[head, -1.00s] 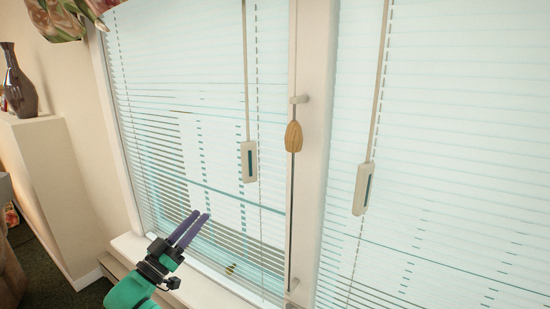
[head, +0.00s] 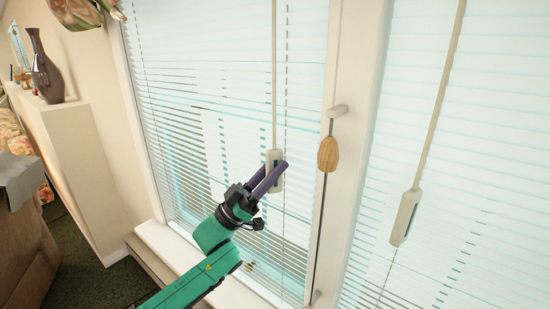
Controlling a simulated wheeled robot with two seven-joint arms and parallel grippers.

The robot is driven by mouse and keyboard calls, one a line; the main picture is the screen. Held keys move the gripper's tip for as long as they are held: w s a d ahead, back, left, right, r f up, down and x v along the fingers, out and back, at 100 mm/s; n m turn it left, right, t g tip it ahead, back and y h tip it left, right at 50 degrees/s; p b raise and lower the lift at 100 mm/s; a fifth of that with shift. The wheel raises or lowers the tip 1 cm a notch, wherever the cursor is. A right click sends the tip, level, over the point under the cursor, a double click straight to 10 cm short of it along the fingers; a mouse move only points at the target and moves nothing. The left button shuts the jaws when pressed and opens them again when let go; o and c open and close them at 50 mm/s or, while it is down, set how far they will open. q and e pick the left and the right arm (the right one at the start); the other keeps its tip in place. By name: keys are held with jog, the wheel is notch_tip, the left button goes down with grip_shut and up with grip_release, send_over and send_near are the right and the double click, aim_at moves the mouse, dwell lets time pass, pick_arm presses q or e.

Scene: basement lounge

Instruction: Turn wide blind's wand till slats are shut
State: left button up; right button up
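Two slatted blinds hang side by side, a left blind (head: 185,125) and a right blind (head: 475,150); which is wider I cannot tell, as the right one runs out of view. The left blind's wand (head: 274,75) hangs down to a pale handle (head: 273,156) with a dark strip. The right blind's wand (head: 443,95) ends in a similar handle (head: 404,218), with nothing touching it. My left gripper (head: 280,163) has its two purple fingers apart, at the left wand's handle and partly covering it. Whether they touch it is unclear. My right gripper is out of view.
A sill (head: 170,245) runs below. A dark vase (head: 45,75) stands on a ledge at left.

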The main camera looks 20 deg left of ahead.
pick_arm(q)
jog(key=shift+w, duration=0.1)
grip_shut()
jog(key=shift+r+n+t+y+p, duration=0.2)
jog(key=shift+n+t+y+p, duration=0.55)
jog(key=shift+n+t+y, duration=0.75)
jog(key=t+y, duration=0.1)
jog(key=t, duration=0.1)
jog(key=shift+f+t+y, duration=0.1)
jog(key=shift+t+y, duration=0.2)
jog(key=shift+y, duration=0.1)
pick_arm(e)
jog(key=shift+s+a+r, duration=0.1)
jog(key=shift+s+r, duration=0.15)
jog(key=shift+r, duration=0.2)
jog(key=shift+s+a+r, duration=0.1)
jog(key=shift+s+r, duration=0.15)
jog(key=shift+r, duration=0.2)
pick_arm(q)
grip_release()
jog(key=shift+f, duration=0.1)
